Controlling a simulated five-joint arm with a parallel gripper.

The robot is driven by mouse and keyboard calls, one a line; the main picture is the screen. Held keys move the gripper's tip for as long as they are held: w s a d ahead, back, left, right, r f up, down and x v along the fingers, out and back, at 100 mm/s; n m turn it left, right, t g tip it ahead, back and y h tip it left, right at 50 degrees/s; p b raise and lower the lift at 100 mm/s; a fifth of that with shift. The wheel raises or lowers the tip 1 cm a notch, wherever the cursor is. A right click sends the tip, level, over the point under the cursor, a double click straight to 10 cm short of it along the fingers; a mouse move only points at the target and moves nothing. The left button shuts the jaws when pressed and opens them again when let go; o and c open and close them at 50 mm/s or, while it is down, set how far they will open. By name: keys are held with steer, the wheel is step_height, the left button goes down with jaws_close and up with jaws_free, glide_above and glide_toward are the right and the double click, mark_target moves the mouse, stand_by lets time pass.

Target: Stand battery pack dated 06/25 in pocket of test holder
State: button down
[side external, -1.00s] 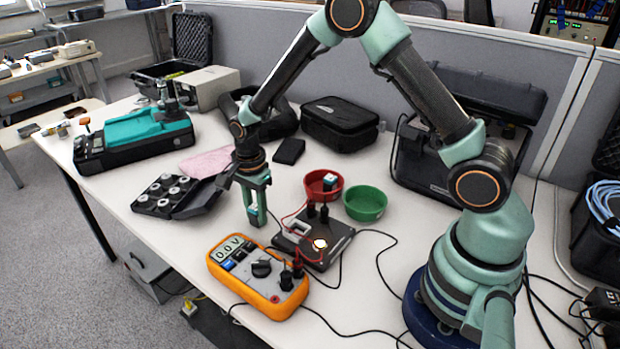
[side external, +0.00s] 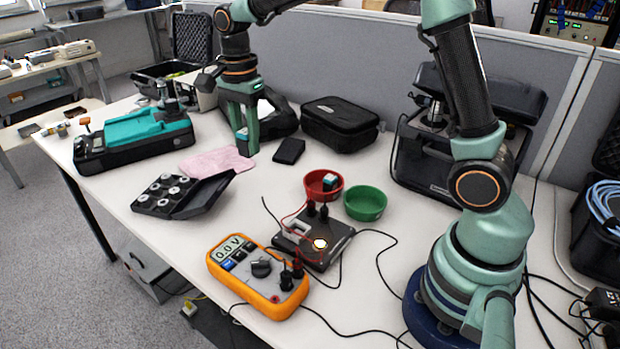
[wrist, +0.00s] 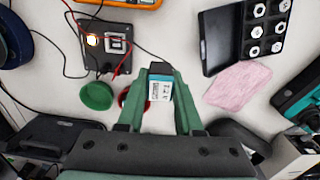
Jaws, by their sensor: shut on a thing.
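My gripper (side external: 246,142) is shut on a battery pack (wrist: 160,88) with a teal end and a white label. The label print is too small to read. In the side view the pack is mostly hidden by the fingers, beyond the pink cloth's right end. The test holder (side external: 327,251) is a dark box with a pale-framed pocket (side external: 297,229), a lit lamp and red leads. It lies well to the front right of my gripper, and shows at the wrist view's top left (wrist: 98,62). The pocket looks empty. Another teal-topped pack (side external: 330,183) sits in the red bowl (side external: 313,192).
A green bowl (side external: 366,203) stands beside the red one. An orange multimeter (side external: 259,278) lies in front of the holder, with cables around. A pink cloth (side external: 215,161), a dark case with round parts (side external: 175,196) and a black pouch (side external: 289,151) lie near my gripper.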

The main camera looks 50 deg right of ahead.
steer(key=shift+s+r, duration=0.1)
steer(key=shift+r, duration=0.2)
steer(key=shift+s+f, duration=0.2)
steer(key=shift+s, duration=0.05)
steer(key=shift+s+d+f, duration=0.15)
steer(key=shift+s+f, duration=1.55)
steer(key=shift+f, duration=0.65)
steer(key=shift+s+d+f, duration=0.2)
steer(key=shift+s+f, duration=1.45)
steer(key=shift+f, duration=0.65)
steer(key=shift+s+d+f, duration=0.15)
steer(key=shift+s+f, duration=1.55)
steer(key=shift+f, duration=0.65)
steer(key=shift+f, duration=1)
steer(key=shift+c, duration=0.5)
jaws_free()
step_height(320, 180, up, 8)
